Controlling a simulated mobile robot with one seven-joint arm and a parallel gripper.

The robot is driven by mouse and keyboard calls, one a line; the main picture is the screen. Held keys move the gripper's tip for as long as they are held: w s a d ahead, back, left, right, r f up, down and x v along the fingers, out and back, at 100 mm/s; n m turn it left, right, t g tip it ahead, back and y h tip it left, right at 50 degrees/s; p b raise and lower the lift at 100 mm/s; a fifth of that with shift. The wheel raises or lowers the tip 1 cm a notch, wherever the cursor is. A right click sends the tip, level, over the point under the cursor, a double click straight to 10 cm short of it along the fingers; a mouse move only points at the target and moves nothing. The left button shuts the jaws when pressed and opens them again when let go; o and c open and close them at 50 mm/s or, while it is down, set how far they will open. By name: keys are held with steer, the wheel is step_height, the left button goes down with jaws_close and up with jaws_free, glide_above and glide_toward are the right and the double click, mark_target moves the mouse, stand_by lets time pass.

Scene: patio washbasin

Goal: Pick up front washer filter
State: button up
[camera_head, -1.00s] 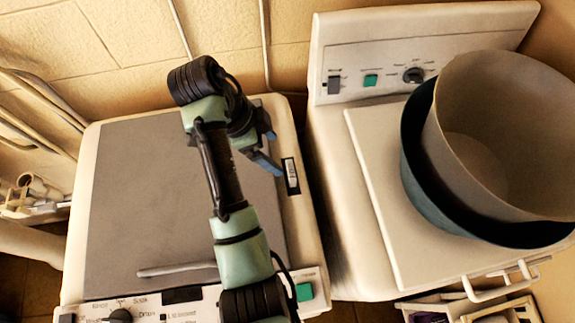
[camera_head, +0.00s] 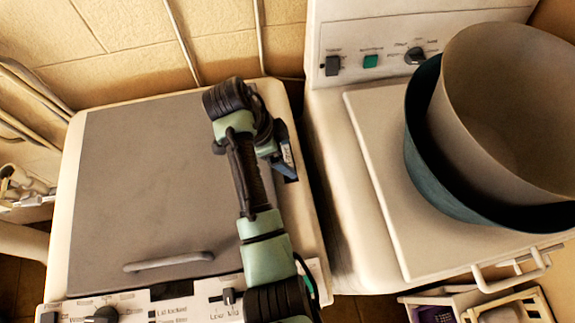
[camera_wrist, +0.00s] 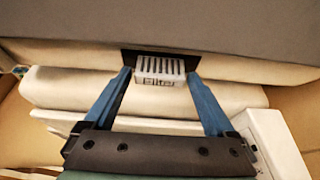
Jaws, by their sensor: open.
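The washer filter (camera_wrist: 160,71) is a small white slotted piece with "Filter" lettered on it, set in a dark recess of the washer's pale top. In the wrist view my gripper (camera_wrist: 158,77) is open, with one blue fingertip on each side of the filter. I cannot tell whether the fingers touch it. In the head view my gripper (camera_head: 285,163) is over the right edge of the left washer (camera_head: 75,180) and mostly hides the filter. The washer's grey lid (camera_head: 150,175) is shut.
A second white machine (camera_head: 365,220) stands to the right across a narrow gap, with nested grey (camera_head: 510,110) and teal (camera_head: 425,165) tubs on it. A beige tiled wall with pipes is behind. Small crates (camera_head: 480,305) lie at the lower right.

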steer(key=shift+d+f, duration=0.25)
steer(key=shift+f, duration=0.3)
jaws_close()
